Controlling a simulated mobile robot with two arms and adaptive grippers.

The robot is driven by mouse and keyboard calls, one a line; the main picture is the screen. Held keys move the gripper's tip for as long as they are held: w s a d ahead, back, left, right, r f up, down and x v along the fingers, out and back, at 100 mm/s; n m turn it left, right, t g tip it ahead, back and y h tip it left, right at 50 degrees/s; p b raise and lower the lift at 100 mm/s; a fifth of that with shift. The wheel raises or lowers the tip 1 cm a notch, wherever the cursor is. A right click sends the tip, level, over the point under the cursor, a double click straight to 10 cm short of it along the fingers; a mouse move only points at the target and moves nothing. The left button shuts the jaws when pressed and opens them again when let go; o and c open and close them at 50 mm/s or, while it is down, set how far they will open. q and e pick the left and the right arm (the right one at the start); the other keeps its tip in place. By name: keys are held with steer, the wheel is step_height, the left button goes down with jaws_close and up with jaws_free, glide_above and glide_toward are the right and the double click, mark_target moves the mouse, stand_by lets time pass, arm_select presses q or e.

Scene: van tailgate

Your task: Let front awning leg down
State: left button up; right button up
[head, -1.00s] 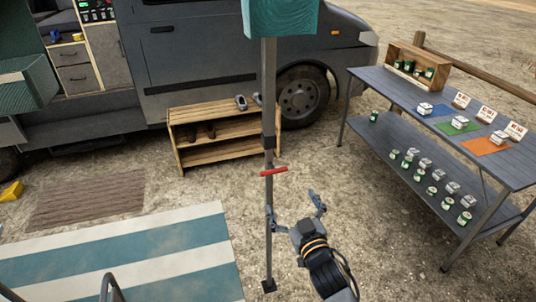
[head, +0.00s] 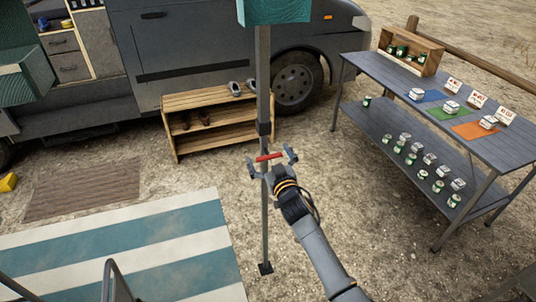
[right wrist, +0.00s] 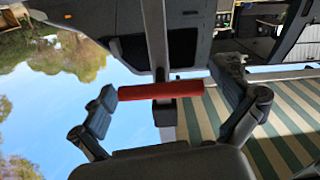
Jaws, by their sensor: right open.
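The front awning leg (head: 263,100) is a grey upright post, running down from the teal awning edge (head: 272,10) to a small dark foot (head: 265,268) on the ground. A red handle (head: 268,157) crosses the leg a little below its dark collar. My right gripper (head: 271,161) is open, with one finger on each side of the red handle. In the right wrist view the red handle (right wrist: 160,90) lies between the spread fingers, apart from the left one; contact at its right end is unclear. My left gripper is not in view.
A wooden shoe rack (head: 215,122) stands behind the leg by the van (head: 200,50). A grey two-level table (head: 440,105) with cans and boxes stands at right. A striped mat (head: 130,250) lies at lower left. The gravel between leg and table is clear.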

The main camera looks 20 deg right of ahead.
steer(key=shift+c, duration=0.4)
steer(key=c, duration=1.4)
arm_select(q)
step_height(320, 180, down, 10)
steer(key=b, duration=1)
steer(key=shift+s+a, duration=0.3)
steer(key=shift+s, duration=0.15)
arm_select(e)
step_height(320, 180, down, 12)
steer(key=shift+r, duration=0.1)
steer(key=o, duration=1.5)
steer(key=shift+s, duration=0.1)
